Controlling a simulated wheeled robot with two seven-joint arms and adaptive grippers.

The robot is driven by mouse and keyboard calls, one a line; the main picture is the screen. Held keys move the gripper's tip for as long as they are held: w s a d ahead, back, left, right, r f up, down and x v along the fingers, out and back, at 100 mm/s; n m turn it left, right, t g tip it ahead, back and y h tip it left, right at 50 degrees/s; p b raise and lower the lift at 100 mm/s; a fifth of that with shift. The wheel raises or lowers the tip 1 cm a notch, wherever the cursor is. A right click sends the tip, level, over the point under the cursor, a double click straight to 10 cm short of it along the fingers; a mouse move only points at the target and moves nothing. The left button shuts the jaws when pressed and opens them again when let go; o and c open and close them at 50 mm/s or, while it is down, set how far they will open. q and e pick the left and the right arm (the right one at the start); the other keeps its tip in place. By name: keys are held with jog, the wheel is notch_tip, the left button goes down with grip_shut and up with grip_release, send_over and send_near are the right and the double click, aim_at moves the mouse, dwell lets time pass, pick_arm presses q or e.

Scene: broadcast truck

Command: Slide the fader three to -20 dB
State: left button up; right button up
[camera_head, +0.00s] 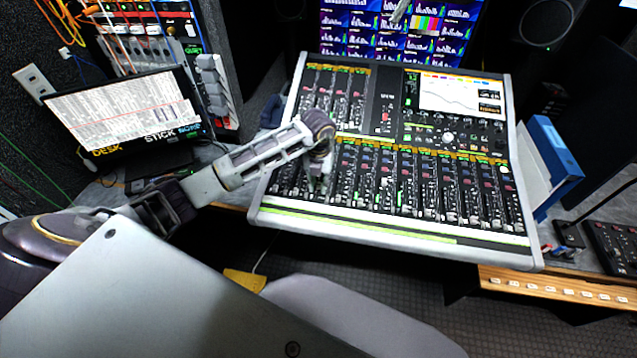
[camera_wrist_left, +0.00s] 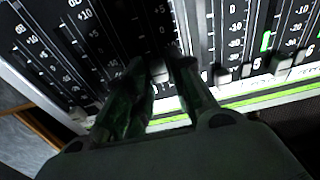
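The mixing console (camera_head: 385,228) stands on the desk, with a row of faders along its near edge. My left gripper (camera_head: 319,185) is over the left part of that row, pointing down. In the left wrist view, my left gripper (camera_wrist_left: 160,68) has its two fingers apart, one on each side of a light fader cap (camera_wrist_left: 158,73) low on its track. I cannot tell whether the fingers touch the cap. Printed dB scales flank the tracks, but I cannot read for sure which fader number this is. My right gripper is not in view.
Other fader caps stand close by, one to the left (camera_wrist_left: 78,113) and others to the right (camera_wrist_left: 222,76) (camera_wrist_left: 282,68). A laptop-like screen (camera_head: 125,110) stands left of the console. A blue binder (camera_head: 553,155) is at its right.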

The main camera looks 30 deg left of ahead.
aim_at(319, 185)
pick_arm(q)
notch_tip(319, 185, up, 12)
dwell(0.6)
jog(key=shift+f, duration=0.15)
dwell(0.4)
